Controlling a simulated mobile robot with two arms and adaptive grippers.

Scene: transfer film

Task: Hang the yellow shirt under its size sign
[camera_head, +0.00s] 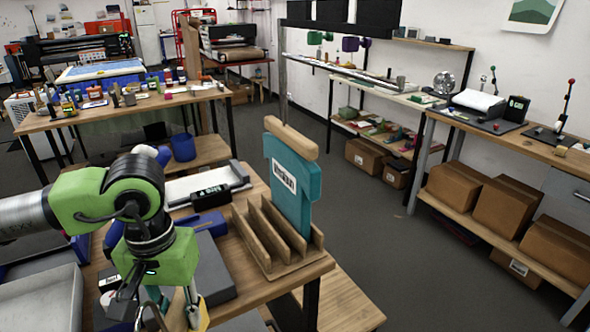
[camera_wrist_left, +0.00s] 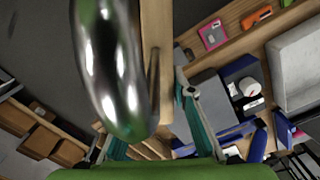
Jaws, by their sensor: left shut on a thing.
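My left gripper (camera_head: 180,308) is at the bottom of the head view, pointing down beside the front table. It is shut on a wooden hanger bar (camera_wrist_left: 156,60), which the left wrist view shows edge-on. A large shiny metal hook (camera_wrist_left: 110,70) rises close to that camera. The yellow shirt's body cannot be made out in either view; only a small yellowish patch shows by the fingers in the head view. A teal shirt shape (camera_head: 303,200) with a white label stands upright in a slotted wooden rack (camera_head: 262,249). I can read no size sign.
The front table (camera_head: 282,288) also holds a dark box and blue items. A bench with cardboard boxes (camera_head: 455,186) stands right. Grey floor (camera_head: 375,235) between is clear.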

